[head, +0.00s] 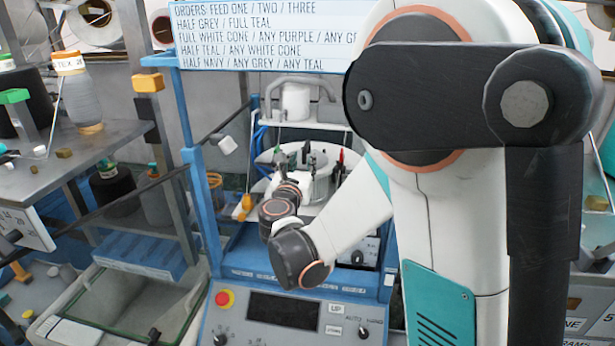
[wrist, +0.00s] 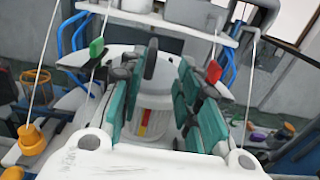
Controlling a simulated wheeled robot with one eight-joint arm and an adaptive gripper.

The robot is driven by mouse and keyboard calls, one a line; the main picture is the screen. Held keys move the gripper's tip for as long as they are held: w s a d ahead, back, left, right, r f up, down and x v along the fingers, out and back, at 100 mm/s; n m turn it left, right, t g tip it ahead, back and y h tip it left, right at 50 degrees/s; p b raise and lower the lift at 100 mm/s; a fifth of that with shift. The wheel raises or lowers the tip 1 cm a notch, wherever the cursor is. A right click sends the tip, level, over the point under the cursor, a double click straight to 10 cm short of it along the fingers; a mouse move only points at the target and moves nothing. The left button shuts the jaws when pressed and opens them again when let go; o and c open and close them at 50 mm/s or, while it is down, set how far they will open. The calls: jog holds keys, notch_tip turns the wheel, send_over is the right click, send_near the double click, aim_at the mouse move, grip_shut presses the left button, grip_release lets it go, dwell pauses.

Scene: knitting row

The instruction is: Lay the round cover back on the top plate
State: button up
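My gripper (head: 309,160) is over the middle of the blue-framed knitting machine in the head view. In the wrist view its two teal-padded fingers (wrist: 158,98) stand well apart, so it is open. A white drum with a red and yellow mark (wrist: 150,108) shows between and beyond the fingers, with a dark upright oval piece (wrist: 151,58) above it. I see no contact with the fingers. A round white part (head: 321,183) shows behind my gripper in the head view. I cannot tell the round cover from the top plate, as my gripper and wrist hide much there.
A white shelf (head: 328,125) carries a white cone (head: 295,101) behind the gripper. Blue posts (head: 196,200) flank the machine, and a control panel (head: 285,311) is in front. Thin rods, a red tip (wrist: 214,72) and a green tip (wrist: 97,47) stand near the fingers.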

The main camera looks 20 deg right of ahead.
jog(key=s+m+g+y, duration=0.4)
jog(key=s+m+g, duration=0.1)
jog(key=s+m, duration=1.1)
jog(key=s+a+f+m+g+y, duration=0.1)
jog(key=s+a+f+m+y, duration=0.1)
jog(key=s+m, duration=0.4)
jog(key=s+a+f+m+g+y, duration=0.1)
jog(key=s+a+f+m+y, duration=0.2)
jog(key=s+a+m, duration=0.4)
jog(key=shift+s+g+y, duration=0.4)
jog(key=shift+s+y, duration=0.1)
jog(key=shift+s, duration=0.95)
jog(key=shift+a, duration=0.1)
